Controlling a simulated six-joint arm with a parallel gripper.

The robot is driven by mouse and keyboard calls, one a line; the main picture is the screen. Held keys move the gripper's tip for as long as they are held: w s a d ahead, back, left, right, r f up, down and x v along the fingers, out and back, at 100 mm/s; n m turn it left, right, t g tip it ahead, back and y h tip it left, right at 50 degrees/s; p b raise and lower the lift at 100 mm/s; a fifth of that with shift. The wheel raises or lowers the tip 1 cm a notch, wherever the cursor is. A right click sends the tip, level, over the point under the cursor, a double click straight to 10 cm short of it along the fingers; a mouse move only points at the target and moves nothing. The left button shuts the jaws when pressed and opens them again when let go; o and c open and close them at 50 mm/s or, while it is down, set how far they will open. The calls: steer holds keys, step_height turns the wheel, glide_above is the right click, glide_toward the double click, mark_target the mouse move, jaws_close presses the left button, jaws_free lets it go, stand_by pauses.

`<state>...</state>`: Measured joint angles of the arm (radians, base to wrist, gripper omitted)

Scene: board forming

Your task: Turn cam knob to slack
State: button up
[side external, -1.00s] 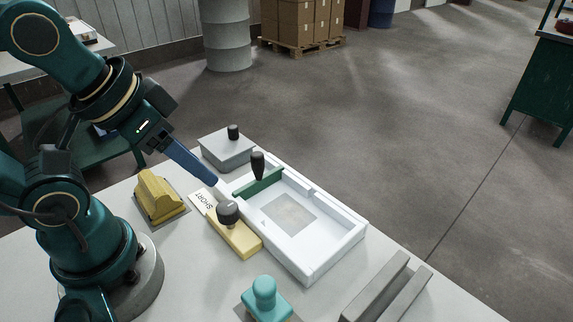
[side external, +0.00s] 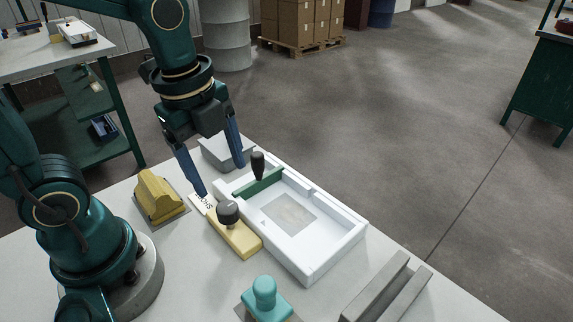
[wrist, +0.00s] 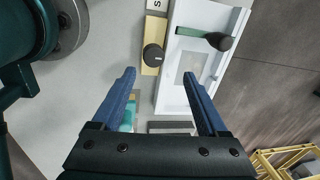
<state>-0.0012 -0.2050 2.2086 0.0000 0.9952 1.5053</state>
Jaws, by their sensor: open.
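The dark round cam knob (side external: 228,212) sits on a pale yellow block (side external: 236,238) at the left side of the white tray-like form (side external: 335,246). A white label (side external: 203,203) with partly hidden lettering lies beside the block. In the wrist view the knob (wrist: 153,55) shows ahead of the fingers, left of centre. My gripper (side external: 219,174) has its two blue fingers spread wide and empty. It is above and behind the knob, not touching it. In the wrist view the gripper (wrist: 160,78) is open too.
A yellow block (side external: 160,196) stands left, a grey box (side external: 222,153) behind, a teal knob-shaped piece (side external: 265,298) in front and grey rails (side external: 385,290) at front right.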

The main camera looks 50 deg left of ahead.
mark_target(227, 207)
steer(key=shift+w+f+m+g, duration=0.15)
steer(key=shift+f+m+g, duration=0.25)
steer(key=shift+f, duration=0.25)
steer(key=shift+f+g, duration=0.4)
steer(key=shift+f, duration=2.85)
jaws_close()
